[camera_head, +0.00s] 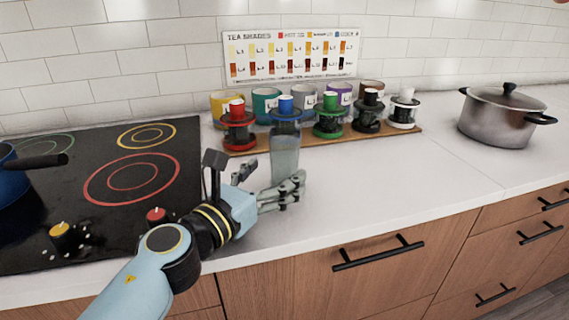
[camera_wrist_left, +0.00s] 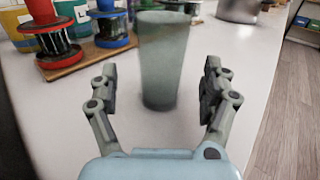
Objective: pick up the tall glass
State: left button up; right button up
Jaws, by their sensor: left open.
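The tall glass (camera_head: 285,158) is a greenish translucent tumbler standing upright on the white counter, in front of the wooden board. My left gripper (camera_head: 270,184) is at the near side of the glass in the head view, and its fingers hide part of the glass's base. In the left wrist view the glass (camera_wrist_left: 163,65) stands between and beyond the two spread fingers of the gripper (camera_wrist_left: 158,92). The fingers are open, with a gap on both sides of the glass. My right gripper is in neither view.
A wooden board (camera_head: 400,133) behind the glass holds several colored spool-like jars and cups. A cooktop (camera_head: 60,190) with a blue pan (camera_head: 12,185) lies left. A steel pot (camera_head: 495,120) stands far right. The counter right of the glass is clear.

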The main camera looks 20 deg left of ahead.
aim_at(276, 175)
pick_arm(q)
jog(key=x, duration=0.4)
jog(key=shift+d, duration=0.1)
jog(key=shift+s, duration=0.15)
jog(key=c, duration=1.4)
